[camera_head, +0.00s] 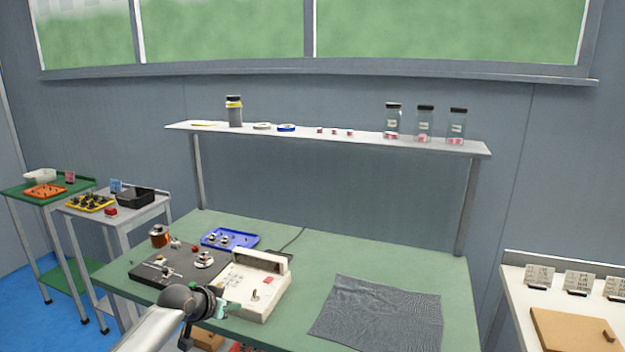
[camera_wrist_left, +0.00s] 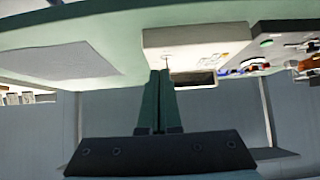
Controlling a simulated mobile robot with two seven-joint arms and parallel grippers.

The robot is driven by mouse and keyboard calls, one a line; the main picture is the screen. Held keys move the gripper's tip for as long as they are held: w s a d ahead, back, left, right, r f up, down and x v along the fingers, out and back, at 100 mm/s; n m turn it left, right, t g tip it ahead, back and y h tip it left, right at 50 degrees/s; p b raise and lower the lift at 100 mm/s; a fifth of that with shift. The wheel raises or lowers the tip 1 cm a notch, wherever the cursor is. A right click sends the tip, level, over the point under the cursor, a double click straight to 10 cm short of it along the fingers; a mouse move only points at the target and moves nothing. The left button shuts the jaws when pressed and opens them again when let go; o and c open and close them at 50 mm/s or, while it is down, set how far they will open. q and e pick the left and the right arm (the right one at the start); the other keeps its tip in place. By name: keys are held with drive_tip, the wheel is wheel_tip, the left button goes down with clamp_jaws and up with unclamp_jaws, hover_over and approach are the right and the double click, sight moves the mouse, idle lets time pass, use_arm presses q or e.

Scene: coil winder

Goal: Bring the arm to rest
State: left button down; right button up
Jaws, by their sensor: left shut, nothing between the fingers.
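My left arm comes in from the bottom left in the head view. Its gripper (camera_head: 222,308) is over the front edge of the green table (camera_head: 300,250), close to the front of the white machine (camera_head: 254,286). In the left wrist view, the fingers (camera_wrist_left: 159,74) are together and hold nothing. The white machine also shows there, just beyond the fingertips (camera_wrist_left: 190,45). Whether the fingertips touch the machine I cannot tell. My right gripper does not show.
A dark board (camera_head: 172,268) with winder parts and a blue tray (camera_head: 230,239) lie left of and behind the machine. A grey cloth (camera_head: 378,312) lies to the right. A raised shelf (camera_head: 355,139) with jars spans the back. Side tables stand left and right.

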use_arm(q)
drive_tip(key=s+d+f+h, duration=0.1)
drive_tip(key=s+d+f, duration=0.3)
drive_tip(key=s+f, duration=0.5)
drive_tip(key=s+d+f, duration=0.3)
drive_tip(key=s+f, duration=0.5)
drive_tip(key=s, duration=0.2)
drive_tip(key=s+a+f+n+y, duration=0.1)
drive_tip(key=s+a, duration=0.1)
drive_tip(key=s, duration=0.9)
drive_tip(key=s+a+f+n, duration=0.1)
drive_tip(key=s+a, duration=0.1)
drive_tip(key=s, duration=0.9)
drive_tip(key=shift+s+y, duration=0.15)
drive_tip(key=shift+y, duration=0.25)
